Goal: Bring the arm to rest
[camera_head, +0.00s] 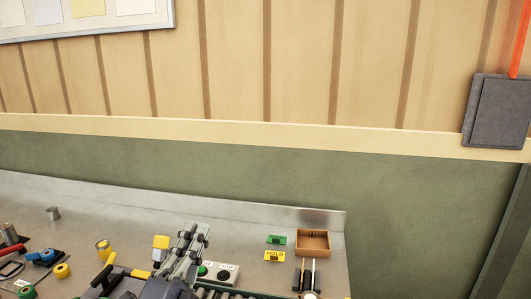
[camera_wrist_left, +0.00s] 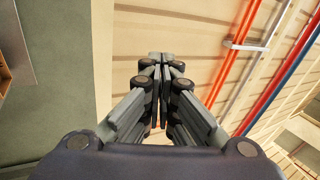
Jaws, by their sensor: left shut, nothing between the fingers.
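My left gripper (camera_head: 192,240) shows at the bottom middle of the head view, in front of the metal bench. It points up and its fingers look closed together. In the left wrist view its fingertips (camera_wrist_left: 160,60) meet, with nothing between them, against the tan wall. The rest of the left arm runs out of the bottom of the head view. My right gripper is in neither view.
The metal bench (camera_head: 130,207) carries a brown open box (camera_head: 313,243), green (camera_head: 276,239) and yellow (camera_head: 273,256) blocks, and a button panel (camera_head: 215,274). Tools and tape rolls (camera_head: 62,271) lie at left. Red and blue pipes (camera_wrist_left: 268,70) run along the wall.

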